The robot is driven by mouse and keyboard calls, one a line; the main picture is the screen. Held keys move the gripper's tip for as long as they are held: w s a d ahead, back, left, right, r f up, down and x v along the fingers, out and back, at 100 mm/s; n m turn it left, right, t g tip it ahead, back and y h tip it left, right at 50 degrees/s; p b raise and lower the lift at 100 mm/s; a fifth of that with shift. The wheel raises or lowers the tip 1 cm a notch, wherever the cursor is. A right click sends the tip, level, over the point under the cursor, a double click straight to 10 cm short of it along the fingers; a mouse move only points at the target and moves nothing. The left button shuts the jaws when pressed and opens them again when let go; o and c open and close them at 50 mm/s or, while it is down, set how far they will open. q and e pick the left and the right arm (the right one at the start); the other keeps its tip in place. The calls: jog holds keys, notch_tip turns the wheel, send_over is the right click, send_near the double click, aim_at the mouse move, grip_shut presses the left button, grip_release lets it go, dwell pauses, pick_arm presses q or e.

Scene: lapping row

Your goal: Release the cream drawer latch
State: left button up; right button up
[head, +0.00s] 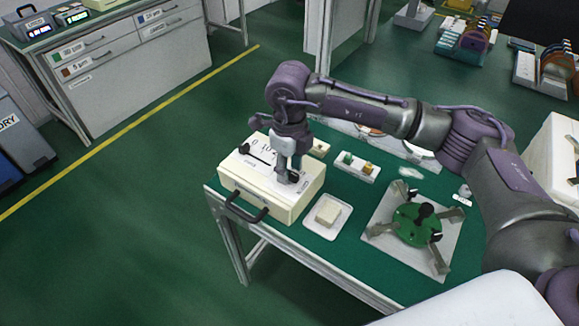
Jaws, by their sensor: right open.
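A cream drawer unit (250,203) sits at the left corner of the green-topped table. A black pull handle (246,207) is on its front. Its pale top panel carries dark printed marks and a black bar-shaped part (258,155). My right gripper (289,177) points down over the right part of that top panel and is open. A small black part (294,177) shows at its fingertips; I cannot tell whether this is the latch or whether the fingers touch it. The gripper hides part of the top. My left gripper is not in view.
A white tray (338,230) with a pale block stands right of the drawer unit. A grey plate (385,236) with a green disc fixture (416,224) lies under my arm.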

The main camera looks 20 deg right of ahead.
aim_at(290, 172)
notch_tip(290, 172, up, 12)
dwell(0.4)
jog(key=shift+f, duration=0.1)
